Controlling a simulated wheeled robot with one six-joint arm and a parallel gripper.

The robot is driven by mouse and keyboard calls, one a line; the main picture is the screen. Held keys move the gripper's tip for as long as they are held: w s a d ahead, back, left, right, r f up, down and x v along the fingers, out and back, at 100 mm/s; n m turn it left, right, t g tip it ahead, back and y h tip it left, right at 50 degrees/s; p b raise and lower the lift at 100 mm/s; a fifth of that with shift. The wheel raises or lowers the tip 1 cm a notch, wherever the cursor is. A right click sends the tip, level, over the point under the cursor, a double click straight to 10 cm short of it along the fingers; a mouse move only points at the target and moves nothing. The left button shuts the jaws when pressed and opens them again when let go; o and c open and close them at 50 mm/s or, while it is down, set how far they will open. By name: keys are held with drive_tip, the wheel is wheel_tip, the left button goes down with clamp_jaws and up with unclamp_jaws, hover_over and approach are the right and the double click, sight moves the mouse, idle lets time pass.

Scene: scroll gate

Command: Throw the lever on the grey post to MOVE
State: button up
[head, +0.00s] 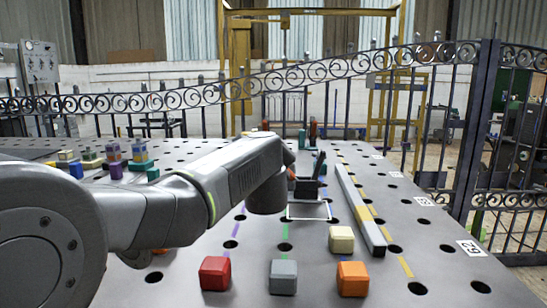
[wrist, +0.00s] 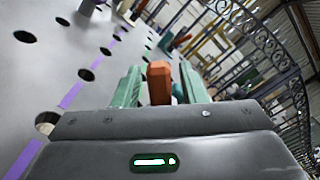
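In the wrist view, an orange-brown upright piece (wrist: 160,82), apparently the lever's handle, stands between the two green fingers of my gripper (wrist: 160,86). Narrow gaps show on both sides of it, so the gripper looks open around it and not clamped. A bit of orange-brown (head: 290,158) shows just behind my wrist. The grey post cannot be made out in either view, and no MOVE marking is legible.
Red (head: 215,273), grey (head: 283,277), orange (head: 352,279) and cream (head: 341,239) cubes sit on the holed table near the front. A long grey bar (head: 360,210) lies right of my gripper. Several blocks (head: 117,163) stand back left. An iron fence (head: 300,75) runs behind.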

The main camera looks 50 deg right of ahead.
drive_tip(key=v, duration=1.3)
drive_tip(key=shift+s+a+p, duration=0.25)
drive_tip(key=shift+p, duration=0.1)
drive_tip(key=x, duration=1.4)
drive_tip(key=shift+b, duration=0.35)
drive_tip(key=shift+s+a, duration=0.1)
drive_tip(key=shift+a, duration=0.1)
drive_tip(key=v, duration=1.4)
drive_tip(key=w+d+m+p, duration=0.1)
drive_tip(key=w+d+p, duration=0.1)
drive_tip(key=w+d, duration=0.6)
drive_tip(key=d+r, duration=0.1)
drive_tip(key=d, duration=0.3)
drive_tip(key=shift+m, duration=0.3)
